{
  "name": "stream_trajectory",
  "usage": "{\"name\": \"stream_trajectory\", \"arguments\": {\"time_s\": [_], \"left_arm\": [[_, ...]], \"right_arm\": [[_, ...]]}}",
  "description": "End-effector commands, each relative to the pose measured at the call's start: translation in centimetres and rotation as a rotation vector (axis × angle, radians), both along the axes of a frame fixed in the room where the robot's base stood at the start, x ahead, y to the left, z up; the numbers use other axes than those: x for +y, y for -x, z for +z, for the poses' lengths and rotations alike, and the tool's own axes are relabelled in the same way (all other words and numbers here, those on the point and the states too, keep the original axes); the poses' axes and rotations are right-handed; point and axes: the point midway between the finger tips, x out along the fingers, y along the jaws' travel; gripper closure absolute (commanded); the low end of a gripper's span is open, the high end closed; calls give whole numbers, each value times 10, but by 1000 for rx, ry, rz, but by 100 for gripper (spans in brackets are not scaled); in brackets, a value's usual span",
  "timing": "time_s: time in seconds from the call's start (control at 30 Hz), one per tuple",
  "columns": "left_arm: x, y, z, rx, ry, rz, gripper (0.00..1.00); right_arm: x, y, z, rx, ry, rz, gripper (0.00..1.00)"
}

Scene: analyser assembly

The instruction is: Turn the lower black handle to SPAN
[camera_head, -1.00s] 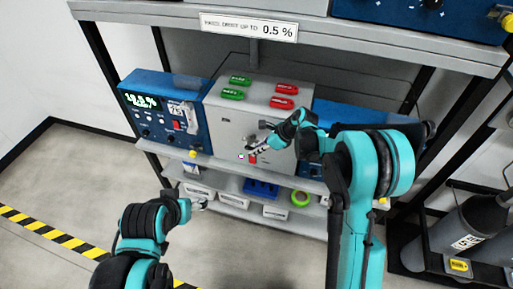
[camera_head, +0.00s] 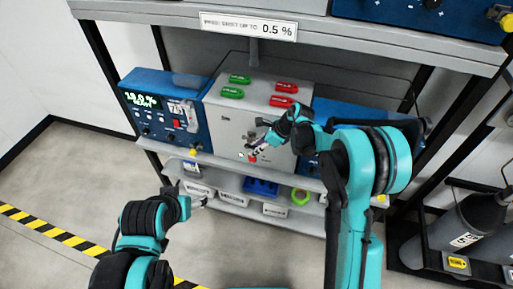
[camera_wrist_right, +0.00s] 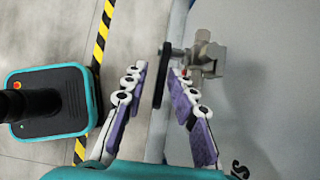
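A grey panel box (camera_head: 228,120) stands on the shelf in the head view. My right gripper (camera_head: 258,150) is at the lower part of its front and hides some of the fittings there. In the right wrist view a black handle (camera_wrist_right: 162,75) lies between the two purple-padded fingers of my right gripper (camera_wrist_right: 158,74). The fingers are apart, with gaps visible beside the handle. A grey metal valve body (camera_wrist_right: 206,56) sits just right of it. SPAN lettering cannot be read. My left gripper (camera_head: 197,203) hangs low in front of the shelf; its fingers are too small to judge.
A blue analyser (camera_head: 150,110) with a lit display stands left; another blue unit (camera_head: 350,112) is partly behind my right arm.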

Motion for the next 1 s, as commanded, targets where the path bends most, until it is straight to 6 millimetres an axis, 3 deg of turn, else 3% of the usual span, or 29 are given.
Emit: {"name": "stream_trajectory", "arguments": {"time_s": [0.23, 0.7, 1.0], "left_arm": [[0, 0, 0, 0, 0, 0, 31], [0, 0, 0, 0, 0, 0, 31], [0, 0, 0, 0, 0, 0, 31]], "right_arm": [[-5, 1, 7, -1, -1, -1, 72], [-40, 13, 60, -1, -1, -1, 72], [-43, 14, 66, 0, 0, 0, 72]]}}
